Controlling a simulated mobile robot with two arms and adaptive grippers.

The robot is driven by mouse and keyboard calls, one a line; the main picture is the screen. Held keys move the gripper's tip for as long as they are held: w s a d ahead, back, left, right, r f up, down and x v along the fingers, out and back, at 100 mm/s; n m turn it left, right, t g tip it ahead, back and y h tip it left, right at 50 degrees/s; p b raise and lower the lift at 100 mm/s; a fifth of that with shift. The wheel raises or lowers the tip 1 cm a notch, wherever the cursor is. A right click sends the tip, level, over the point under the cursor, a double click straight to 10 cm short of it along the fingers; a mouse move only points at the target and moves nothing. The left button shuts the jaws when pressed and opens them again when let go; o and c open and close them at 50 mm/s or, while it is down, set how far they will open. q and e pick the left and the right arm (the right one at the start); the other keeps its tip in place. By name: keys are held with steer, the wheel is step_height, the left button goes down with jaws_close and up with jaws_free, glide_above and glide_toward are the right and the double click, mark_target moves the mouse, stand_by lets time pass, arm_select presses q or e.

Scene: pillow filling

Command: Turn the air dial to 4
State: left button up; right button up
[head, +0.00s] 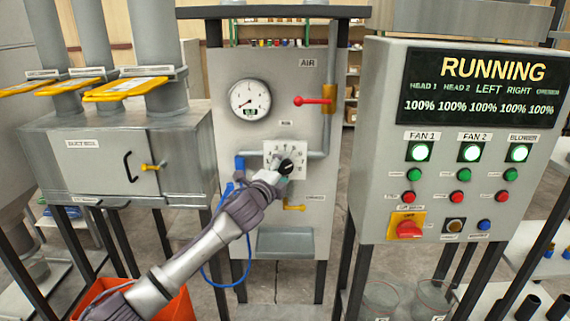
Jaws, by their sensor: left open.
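The air dial (299,157) is a white square plate with numbers around it, in the middle of the grey air panel (226,140). My left gripper (286,168) is at the dial's dark knob, its arm reaching up from the lower left. The gripper covers part of the dial, and I cannot tell which number the knob points to or whether the fingers touch it. The left gripper is open. My right gripper is not in view.
A round pressure gauge (249,100) sits above the dial, with a red-handled valve (312,101) to its right. A yellow handle (294,207) is below. The control box (379,150) at right reads RUNNING. The duct box (88,175) stands left, above an orange bin (178,306).

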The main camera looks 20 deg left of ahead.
arm_select(q)
steer(key=shift+w+d, duration=0.2)
steer(key=shift+w, duration=0.65)
steer(key=c, duration=1.2)
steer(key=shift+f+n+b, duration=0.2)
steer(key=shift+n+b, duration=0.1)
steer(key=shift+b, duration=0.3)
steer(key=n+t+y+b, duration=0.1)
steer(key=n+b, duration=0.4)
steer(key=b, duration=0.1)
steer(key=n+t+y+b, duration=0.1)
steer(key=n+t+b, duration=0.1)
steer(key=n+b, duration=0.3)
steer(key=shift+f+n+b, duration=0.15)
steer(key=shift+n+b, duration=0.15)
steer(key=shift+b, duration=0.8)
steer(key=shift+n+t+y+b, duration=0.4)
steer(key=shift+n+y+b, duration=0.3)
steer(key=shift+n+b, duration=0.3)
steer(key=shift+r, duration=0.2)
